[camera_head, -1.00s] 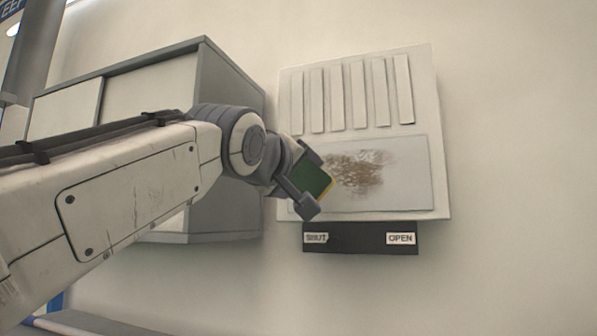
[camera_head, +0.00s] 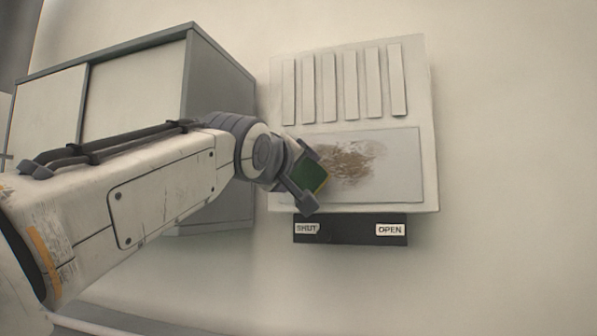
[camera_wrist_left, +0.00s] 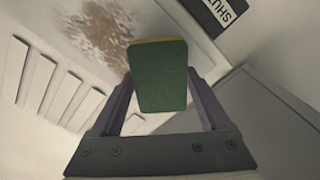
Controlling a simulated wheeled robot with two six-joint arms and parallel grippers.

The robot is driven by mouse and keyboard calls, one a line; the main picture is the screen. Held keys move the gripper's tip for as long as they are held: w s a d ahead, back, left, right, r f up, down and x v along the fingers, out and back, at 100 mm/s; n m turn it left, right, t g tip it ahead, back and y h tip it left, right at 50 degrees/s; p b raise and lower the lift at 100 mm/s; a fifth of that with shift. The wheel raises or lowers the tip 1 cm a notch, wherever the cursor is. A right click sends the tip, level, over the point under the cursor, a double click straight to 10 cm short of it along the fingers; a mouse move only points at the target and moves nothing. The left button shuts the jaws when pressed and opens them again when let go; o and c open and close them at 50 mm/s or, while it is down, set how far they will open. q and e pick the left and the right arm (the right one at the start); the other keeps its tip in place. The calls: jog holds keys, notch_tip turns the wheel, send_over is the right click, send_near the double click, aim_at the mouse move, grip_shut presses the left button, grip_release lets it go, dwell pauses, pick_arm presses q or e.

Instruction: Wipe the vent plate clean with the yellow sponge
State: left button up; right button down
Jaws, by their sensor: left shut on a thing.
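The vent plate (camera_head: 400,165) is a pale panel on the wall with a brown dirt smear (camera_head: 350,163) across its left and middle part; the smear also shows in the left wrist view (camera_wrist_left: 100,35). My left gripper (camera_head: 312,180) is at the plate's left edge, shut on the yellow sponge (camera_head: 313,177). The sponge shows a green face and a thin yellow edge, also seen in the left wrist view (camera_wrist_left: 158,78). Its yellow side faces the plate. I cannot tell whether it touches the plate. My right gripper is not in view.
Several upright slats (camera_head: 350,85) sit above the plate on the same housing. A black strip (camera_head: 350,231) with SHUT and OPEN labels is below it. A grey cabinet (camera_head: 215,90) stands out from the wall at left, behind my arm. The wall at right is bare.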

aim_at(322, 171)
pick_arm(q)
jog(key=shift+p+x, duration=0.35)
jog(key=shift+x, duration=0.6)
jog(key=shift+s+d+f+b, duration=0.15)
jog(key=shift+d+b, duration=0.1)
jog(key=shift+d, duration=0.2)
jog(key=shift+s+d+b, duration=0.1)
jog(key=shift+d+b, duration=0.1)
jog(key=shift+d, duration=0.2)
jog(key=shift+s+d+b, duration=0.2)
jog(key=shift+s+d, duration=0.05)
jog(key=shift+d, duration=0.3)
jog(key=shift+s+d+b, duration=0.15)
jog(key=shift+s+d, duration=0.05)
jog(key=shift+d, duration=0.3)
